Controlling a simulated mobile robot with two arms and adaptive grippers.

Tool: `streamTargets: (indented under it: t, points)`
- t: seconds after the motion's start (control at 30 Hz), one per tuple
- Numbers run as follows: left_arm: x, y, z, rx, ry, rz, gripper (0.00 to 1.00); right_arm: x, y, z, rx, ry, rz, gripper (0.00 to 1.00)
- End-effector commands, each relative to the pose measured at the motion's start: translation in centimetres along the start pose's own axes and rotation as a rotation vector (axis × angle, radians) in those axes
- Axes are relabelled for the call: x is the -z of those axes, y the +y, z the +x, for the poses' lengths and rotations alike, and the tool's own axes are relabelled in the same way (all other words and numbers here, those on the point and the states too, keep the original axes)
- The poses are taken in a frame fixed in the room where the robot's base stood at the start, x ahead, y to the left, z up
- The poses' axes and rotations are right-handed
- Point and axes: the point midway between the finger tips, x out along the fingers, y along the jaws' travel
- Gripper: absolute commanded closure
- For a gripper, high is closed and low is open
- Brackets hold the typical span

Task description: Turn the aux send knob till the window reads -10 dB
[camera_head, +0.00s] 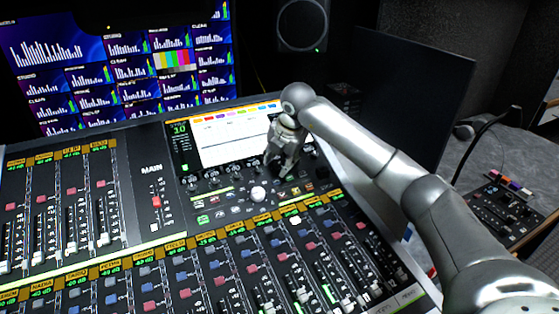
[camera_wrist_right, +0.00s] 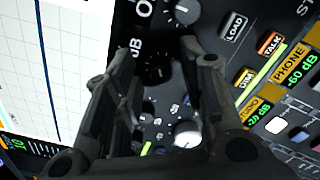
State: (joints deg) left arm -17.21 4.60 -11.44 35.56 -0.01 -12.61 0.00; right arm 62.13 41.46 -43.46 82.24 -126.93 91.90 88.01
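My right gripper (camera_head: 278,170) reaches down to the mixing console (camera_head: 140,254), just right of its bright screen (camera_head: 235,133). In the right wrist view its two fingers (camera_wrist_right: 163,62) are apart, with a dark knob (camera_wrist_right: 158,73) between them, below a "dB" marking. I cannot tell whether the fingers touch this knob, and its label is mostly hidden. A dark readout window (camera_head: 181,130) left of the screen shows a green 10; its sign is too small to read. My left gripper is not in view.
Fader rows (camera_head: 270,265) fill the front. LOAD (camera_wrist_right: 234,26) and TALK (camera_wrist_right: 270,43) buttons lie right of the fingers. A dark upright panel (camera_head: 412,87) stands behind my right arm.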

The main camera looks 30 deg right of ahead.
Motion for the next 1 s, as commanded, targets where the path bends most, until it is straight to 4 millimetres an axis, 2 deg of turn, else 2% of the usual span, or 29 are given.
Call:
streamTargets:
  t: [0.23,0.37,0.8,1.0]
  points:
    - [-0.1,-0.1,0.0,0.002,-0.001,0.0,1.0,0.1,-0.1,0.0,0.002,0.001,-0.001,0.61]
    - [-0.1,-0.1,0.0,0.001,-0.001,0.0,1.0,0.0,0.0,-0.9,0.0,0.0,-0.001,0.61]
    - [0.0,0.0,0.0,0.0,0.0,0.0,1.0,-0.1,0.0,-9.5,-0.002,-0.001,-0.001,0.61]
    - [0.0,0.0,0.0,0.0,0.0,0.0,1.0,0.0,0.0,-11.6,0.001,0.0,-0.001,0.61]
